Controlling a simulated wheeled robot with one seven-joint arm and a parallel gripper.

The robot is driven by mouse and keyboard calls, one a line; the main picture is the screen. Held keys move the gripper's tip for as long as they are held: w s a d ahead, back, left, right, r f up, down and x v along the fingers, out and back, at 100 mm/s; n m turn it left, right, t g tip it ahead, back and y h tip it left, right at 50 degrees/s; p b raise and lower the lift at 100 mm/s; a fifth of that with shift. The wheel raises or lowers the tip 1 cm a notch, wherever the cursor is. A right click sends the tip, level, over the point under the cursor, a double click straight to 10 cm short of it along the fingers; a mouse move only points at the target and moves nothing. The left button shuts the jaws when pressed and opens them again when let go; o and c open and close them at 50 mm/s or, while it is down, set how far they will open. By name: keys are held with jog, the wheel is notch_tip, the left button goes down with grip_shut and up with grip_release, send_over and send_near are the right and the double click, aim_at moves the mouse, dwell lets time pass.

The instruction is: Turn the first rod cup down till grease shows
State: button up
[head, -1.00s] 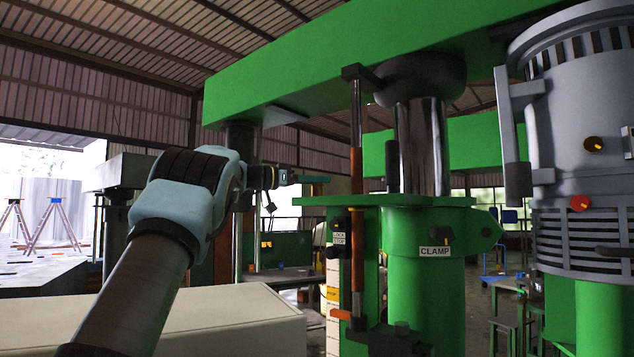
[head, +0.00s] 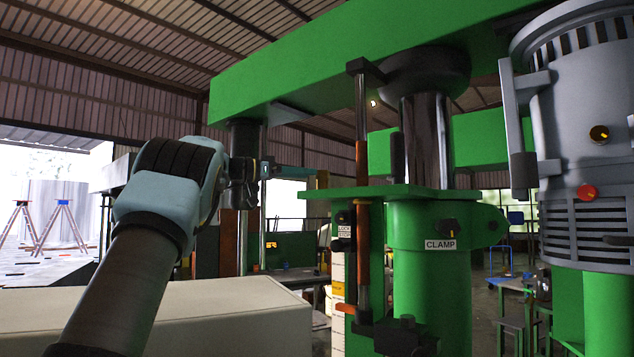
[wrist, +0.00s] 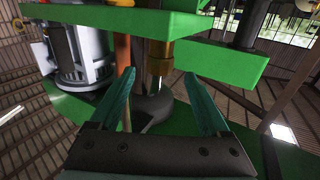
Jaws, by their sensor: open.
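My gripper (wrist: 158,78) is open in the wrist view, its two teal fingers spread with nothing between them. Beyond the fingertips, a brass-coloured cylindrical part (wrist: 160,57) surrounds a shiny rod under a green plate; I cannot tell for certain that it is the rod cup. No grease can be made out. In the head view my gripper (head: 268,168) is small, left of the green clamp column (head: 430,285), apart from it. The thin upright rod (head: 361,150) with its copper-coloured section stands before the chrome column (head: 425,140). No cup is clear there.
The green overhead beam (head: 300,75) runs above my gripper. A grey motor (head: 585,130) stands at the right and also shows in the wrist view (wrist: 80,55). A pale box (head: 190,315) lies below my arm. A green ledge (head: 395,191) juts out at the column.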

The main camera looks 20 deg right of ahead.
jog(key=shift+s+a+b, duration=0.1)
jog(key=shift+a+b, duration=0.4)
jog(key=shift+a, duration=1.8)
